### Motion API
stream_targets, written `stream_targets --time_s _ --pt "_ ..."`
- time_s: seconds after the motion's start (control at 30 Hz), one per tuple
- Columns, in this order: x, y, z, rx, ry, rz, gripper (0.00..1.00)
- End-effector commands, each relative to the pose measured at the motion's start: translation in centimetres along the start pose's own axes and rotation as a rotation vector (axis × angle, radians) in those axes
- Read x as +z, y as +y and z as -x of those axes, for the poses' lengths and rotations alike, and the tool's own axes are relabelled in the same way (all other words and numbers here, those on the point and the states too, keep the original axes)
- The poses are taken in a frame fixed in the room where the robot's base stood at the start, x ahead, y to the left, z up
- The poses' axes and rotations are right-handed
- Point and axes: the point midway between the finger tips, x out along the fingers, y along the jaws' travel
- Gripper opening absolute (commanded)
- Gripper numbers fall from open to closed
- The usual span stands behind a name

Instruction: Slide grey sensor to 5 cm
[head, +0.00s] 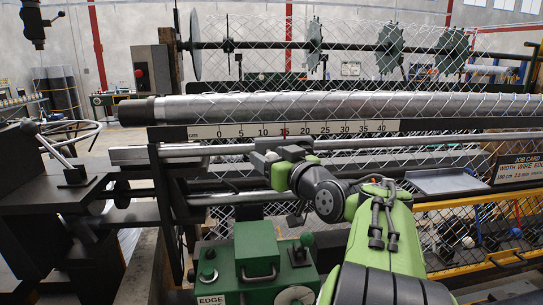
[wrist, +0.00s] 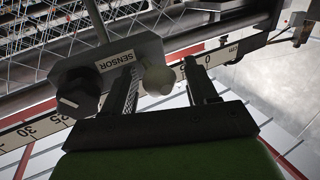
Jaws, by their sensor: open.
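The grey sensor (wrist: 88,62), a dark grey block labelled SENSOR with a black knob (wrist: 76,92) and a pale round knob (wrist: 158,78), fills the upper left of the wrist view. In the head view the sensor (head: 262,158) sits on the rail below the cm scale (head: 340,128), partly hidden by my gripper. A red pointer (head: 284,131) stands at about 15 on the scale. My gripper (wrist: 161,68) is open, its two fingers on either side of the pale knob. I cannot tell whether either finger touches it. In the head view my gripper (head: 284,155) is at the sensor.
A steel roller (head: 300,106) with wire mesh runs above the scale, and rails (head: 400,141) run below it. A green box (head: 262,262) with levers stands in front. A yellow-framed mesh guard (head: 470,205) is at the right.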

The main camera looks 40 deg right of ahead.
Motion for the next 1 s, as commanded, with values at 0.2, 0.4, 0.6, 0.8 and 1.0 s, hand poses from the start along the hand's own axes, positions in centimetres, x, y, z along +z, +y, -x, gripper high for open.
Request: stream_targets --time_s 0.2,0.4,0.6,0.8,1.0 --pt "0.1 0.0 0.0 0.0 0.0 0.0 0.45" --pt "0.1 0.0 0.1 -0.001 0.0 0.0 0.15" --pt "0.1 -0.1 0.1 -0.002 -0.001 0.0 0.0" --pt "0.2 -1.8 -0.7 -0.011 -0.002 0.001 0.0" --pt "0.2 -6.2 -2.3 -0.022 0.001 0.002 0.0"
